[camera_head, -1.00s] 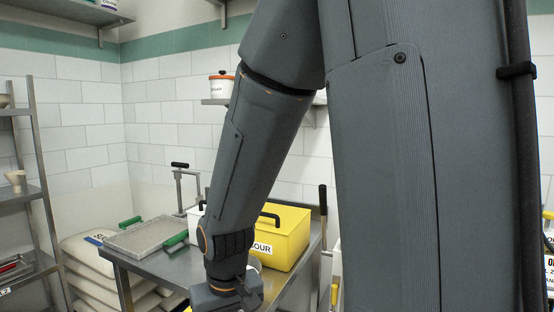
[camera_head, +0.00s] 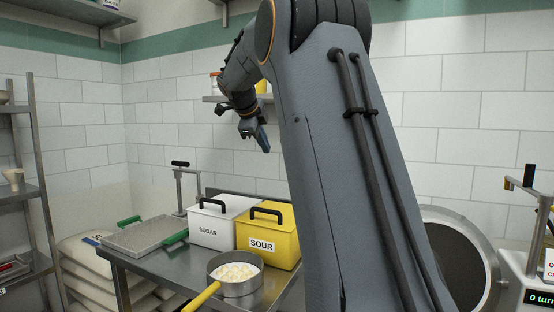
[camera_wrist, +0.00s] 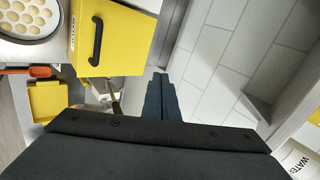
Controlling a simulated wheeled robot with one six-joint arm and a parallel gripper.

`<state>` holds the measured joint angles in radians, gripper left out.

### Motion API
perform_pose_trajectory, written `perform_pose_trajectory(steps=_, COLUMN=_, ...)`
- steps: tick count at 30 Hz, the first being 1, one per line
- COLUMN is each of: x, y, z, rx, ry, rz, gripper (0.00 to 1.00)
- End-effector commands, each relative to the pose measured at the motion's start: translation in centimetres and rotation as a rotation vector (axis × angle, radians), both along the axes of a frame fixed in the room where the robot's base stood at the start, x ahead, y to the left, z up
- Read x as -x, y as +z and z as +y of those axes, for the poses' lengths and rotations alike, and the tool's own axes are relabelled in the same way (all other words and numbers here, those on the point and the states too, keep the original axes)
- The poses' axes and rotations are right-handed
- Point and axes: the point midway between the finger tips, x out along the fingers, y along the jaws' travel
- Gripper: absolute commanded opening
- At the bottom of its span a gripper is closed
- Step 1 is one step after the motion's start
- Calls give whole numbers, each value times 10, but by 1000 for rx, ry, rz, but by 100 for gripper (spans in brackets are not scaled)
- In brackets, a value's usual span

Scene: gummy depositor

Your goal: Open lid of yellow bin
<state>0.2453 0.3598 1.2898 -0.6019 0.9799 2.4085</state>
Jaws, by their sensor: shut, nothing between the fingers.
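The yellow bin (camera_head: 282,248) labelled SOUR stands on the steel table, its lid (camera_head: 284,216) shut and level. A black handle (camera_head: 266,213) arches over the lid. In the wrist view the yellow bin (camera_wrist: 128,42) is at the upper left, with its black handle (camera_wrist: 97,41) to the left of my fingers. My gripper (camera_head: 264,144) is shut and empty, high above the bins and clear of the lid. In the wrist view my gripper (camera_wrist: 159,76) shows its dark fingers together, pointing past the bin toward the tiled wall.
A white SUGAR bin (camera_head: 209,236) stands close at the left of the yellow bin. A round pan (camera_head: 236,287) with a yellow handle stands in front. A tray (camera_head: 143,236) lies farther left. A wall shelf (camera_head: 214,99) is behind my gripper. A large round drum (camera_head: 487,255) is at right.

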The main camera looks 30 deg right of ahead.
Motion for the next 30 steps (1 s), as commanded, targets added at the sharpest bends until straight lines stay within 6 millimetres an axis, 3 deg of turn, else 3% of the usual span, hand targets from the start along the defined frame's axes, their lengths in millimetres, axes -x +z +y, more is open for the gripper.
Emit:
perform_pose_trajectory(steps=3, x=-3, y=17, z=-15, rx=-7, ry=-90, rz=-71, gripper=0)
perform_pose_trajectory(steps=7, x=-5, y=19, z=-23, rx=-11, ry=-123, rz=-97, gripper=0)
perform_pose_trajectory(steps=21, x=-32, y=-32, z=-68, rx=-12, ry=-121, rz=-94, gripper=0)
perform_pose_trajectory(steps=30, x=-40, y=-46, z=-79, rx=-12, ry=-120, rz=-98, gripper=0)
